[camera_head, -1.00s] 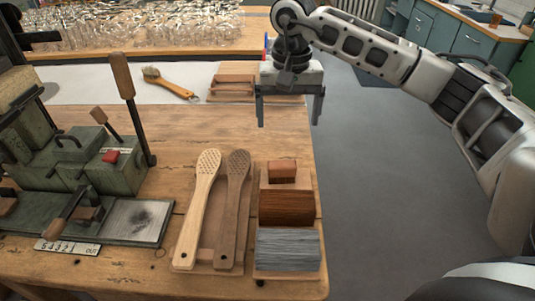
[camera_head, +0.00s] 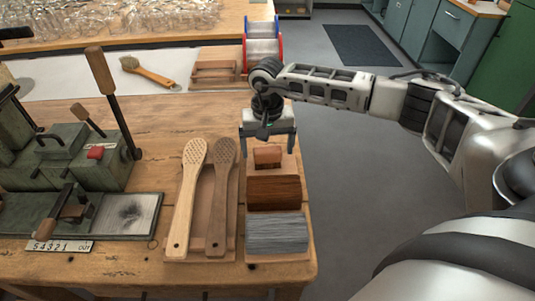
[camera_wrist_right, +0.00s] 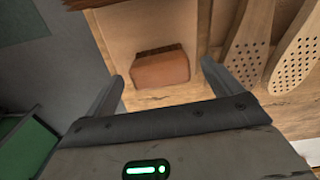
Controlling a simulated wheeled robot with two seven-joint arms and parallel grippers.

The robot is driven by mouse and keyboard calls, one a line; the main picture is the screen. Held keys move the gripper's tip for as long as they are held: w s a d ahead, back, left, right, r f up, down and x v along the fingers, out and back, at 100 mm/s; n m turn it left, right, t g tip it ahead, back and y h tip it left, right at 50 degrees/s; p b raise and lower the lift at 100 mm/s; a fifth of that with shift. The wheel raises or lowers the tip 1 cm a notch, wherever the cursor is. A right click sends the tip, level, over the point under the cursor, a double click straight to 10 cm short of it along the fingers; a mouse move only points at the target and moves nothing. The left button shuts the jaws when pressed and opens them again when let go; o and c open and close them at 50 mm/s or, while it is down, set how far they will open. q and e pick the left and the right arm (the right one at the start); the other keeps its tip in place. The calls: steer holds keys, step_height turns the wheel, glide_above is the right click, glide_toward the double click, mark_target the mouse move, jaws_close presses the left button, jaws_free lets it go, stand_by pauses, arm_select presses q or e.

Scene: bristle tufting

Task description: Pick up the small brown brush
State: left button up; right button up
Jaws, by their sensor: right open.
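A small reddish-brown block (camera_head: 267,156), which looks like the small brown brush, sits at the far end of a wooden tray at the bench's right edge. My right gripper (camera_head: 267,148) is open, pointing down at it. In the right wrist view the small brown block (camera_wrist_right: 160,68) lies between the two finger tips (camera_wrist_right: 162,76), with a gap on each side. How far the fingers are above the tray is hard to tell. My left gripper is not in view.
A larger dark brown block (camera_head: 274,191) and a grey-bristled block (camera_head: 277,232) stand on the same tray. Two long perforated wooden paddles (camera_head: 187,200) lie left of it. A green machine (camera_head: 75,155) stands further left. Open floor (camera_head: 350,170) is on the right.

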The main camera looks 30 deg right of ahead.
steer(key=shift+f, duration=0.9)
steer(key=c, duration=1.1)
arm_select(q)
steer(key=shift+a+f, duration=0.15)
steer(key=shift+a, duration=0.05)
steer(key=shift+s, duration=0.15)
arm_select(e)
steer(key=shift+r, duration=0.55)
arm_select(q)
steer(key=b, duration=0.1)
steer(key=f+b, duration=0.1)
steer(key=b, duration=0.1)
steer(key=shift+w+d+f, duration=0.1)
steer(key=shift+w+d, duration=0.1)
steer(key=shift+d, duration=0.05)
arm_select(e)
steer(key=s+a+r, duration=0.2)
steer(key=a+r, duration=0.2)
steer(key=s+a+r, duration=0.2)
steer(key=a+r, duration=0.2)
steer(key=s+a+r, duration=0.1)
steer(key=a+r, duration=0.3)
steer(key=shift+s+a, duration=0.4)
